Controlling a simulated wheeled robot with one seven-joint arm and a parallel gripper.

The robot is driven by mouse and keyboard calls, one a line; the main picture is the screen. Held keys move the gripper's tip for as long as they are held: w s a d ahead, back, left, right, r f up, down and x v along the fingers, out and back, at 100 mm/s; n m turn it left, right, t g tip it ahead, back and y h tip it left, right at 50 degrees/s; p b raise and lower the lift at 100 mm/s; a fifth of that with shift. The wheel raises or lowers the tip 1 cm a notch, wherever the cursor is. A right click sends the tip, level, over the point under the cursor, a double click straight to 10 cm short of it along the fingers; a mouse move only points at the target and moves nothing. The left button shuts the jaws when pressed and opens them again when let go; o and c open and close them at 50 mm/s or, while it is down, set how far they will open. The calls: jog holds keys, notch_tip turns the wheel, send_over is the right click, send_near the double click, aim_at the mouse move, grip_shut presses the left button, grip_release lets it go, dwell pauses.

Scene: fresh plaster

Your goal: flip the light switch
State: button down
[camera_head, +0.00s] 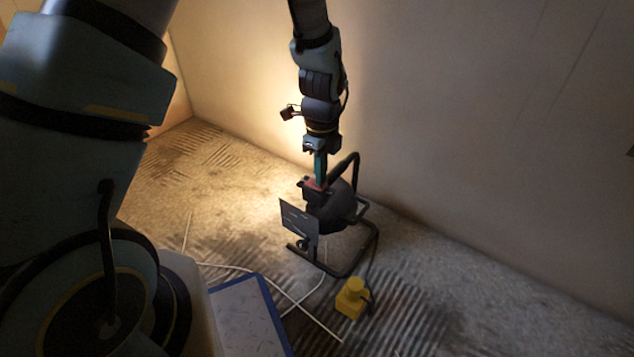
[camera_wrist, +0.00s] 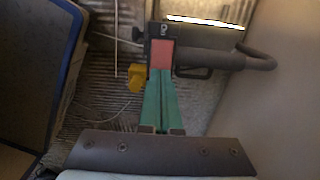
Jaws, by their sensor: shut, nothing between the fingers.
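The light is a black floor work lamp (camera_head: 335,208) on a tubular stand, and it is lit. Its red switch (camera_head: 312,184) sits on top of the lamp housing, and the switch also shows in the wrist view (camera_wrist: 162,53) as a red block in a dark frame. My gripper (camera_head: 319,180) points down with its green fingers closed together and empty. In the wrist view the fingertips (camera_wrist: 161,72) are at the near edge of the red switch. I cannot tell whether they touch it. The switch's tilt is not clear.
A yellow plug box (camera_head: 352,297) stands on the rough floor in front of the lamp, with a dark cable. Thin white strips (camera_head: 300,300) lie on the floor. A blue-edged panel (camera_head: 245,315) is at the lower left. A plaster wall (camera_head: 480,130) rises close behind the lamp.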

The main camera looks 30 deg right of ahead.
jog(key=shift+f, duration=0.35)
notch_tip(320, 180, up, 7)
jog(key=p, duration=0.7)
jog(key=shift+r, duration=0.1)
dwell(0.6)
